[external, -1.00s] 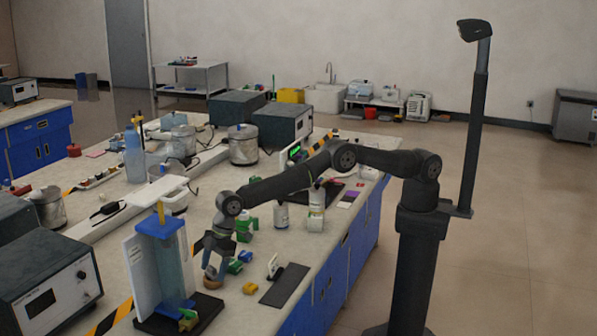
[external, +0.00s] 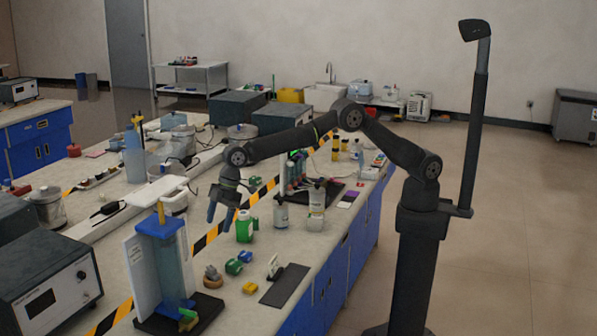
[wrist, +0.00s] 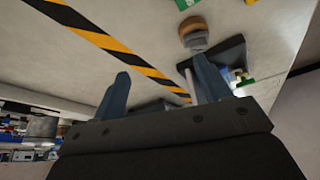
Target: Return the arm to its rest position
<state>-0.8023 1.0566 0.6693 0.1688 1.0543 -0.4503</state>
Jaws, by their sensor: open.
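My gripper (external: 223,212) hangs above the bench (external: 215,262) with its fingers pointing down, open and empty. In the wrist view its two fingers (wrist: 165,92) are spread apart with nothing between them. My arm is raised and bent, with its elbow high over the bench edge. A round brown object (external: 212,277) rests on the bench below the gripper, apart from it. It also shows beyond the fingers in the wrist view (wrist: 193,25).
A blue-topped apparatus (external: 160,228) stands at the front left. Close to the gripper's right are a green container (external: 245,228) and bottles (external: 281,212). Small blue (external: 233,267) and yellow (external: 249,287) pieces lie in front. The floor at right is clear.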

